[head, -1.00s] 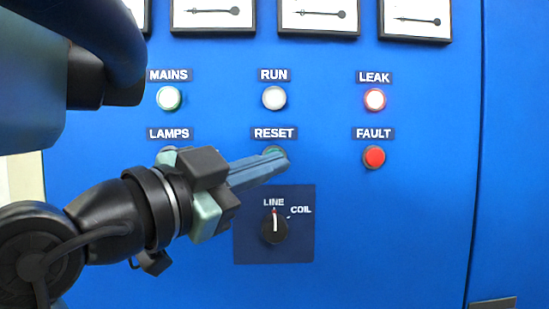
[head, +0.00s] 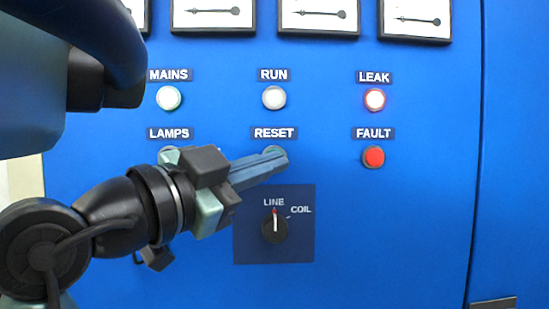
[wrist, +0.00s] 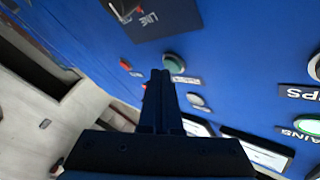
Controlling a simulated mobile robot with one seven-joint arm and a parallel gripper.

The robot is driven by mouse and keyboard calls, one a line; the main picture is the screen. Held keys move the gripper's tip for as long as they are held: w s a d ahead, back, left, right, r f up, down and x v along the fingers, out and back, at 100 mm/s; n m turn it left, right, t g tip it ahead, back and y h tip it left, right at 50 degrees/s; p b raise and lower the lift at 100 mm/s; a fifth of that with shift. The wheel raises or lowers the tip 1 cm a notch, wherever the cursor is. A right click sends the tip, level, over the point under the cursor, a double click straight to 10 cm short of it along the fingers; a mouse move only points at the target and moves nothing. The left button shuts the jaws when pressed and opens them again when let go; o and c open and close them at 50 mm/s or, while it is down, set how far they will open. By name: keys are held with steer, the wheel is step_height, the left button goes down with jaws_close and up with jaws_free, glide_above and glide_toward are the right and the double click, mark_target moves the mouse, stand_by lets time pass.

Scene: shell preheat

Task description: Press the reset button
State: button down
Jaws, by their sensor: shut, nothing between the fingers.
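The reset button (head: 273,149) is a green round button under the RESET label (head: 274,133) on the blue panel. In the head view the fingers of my gripper (head: 284,159) cover most of it. In the wrist view the green reset button (wrist: 174,64) shows just beyond and to the right of the fingertips (wrist: 160,73). My gripper is shut and empty, with its fingers pointing at the panel. I cannot tell whether the tips touch the button.
A LINE/COIL rotary switch (head: 274,226) sits below the button. The red FAULT button (head: 373,156) and LEAK lamp (head: 374,99) are to the right. The RUN lamp (head: 274,97) is above. The LAMPS button (head: 168,153) is partly behind my gripper.

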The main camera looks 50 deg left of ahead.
steer(key=shift+w+a, duration=0.25)
steer(key=shift+a, duration=0.1)
stand_by(0.6)
stand_by(0.3)
steer(key=shift+s+d+b, duration=0.3)
steer(key=shift+s+d, duration=0.25)
steer(key=shift+d, duration=0.05)
steer(key=s+d, duration=0.3)
steer(key=shift+s+d+b, duration=0.1)
steer(key=shift+d+b, duration=0.3)
stand_by(0.9)
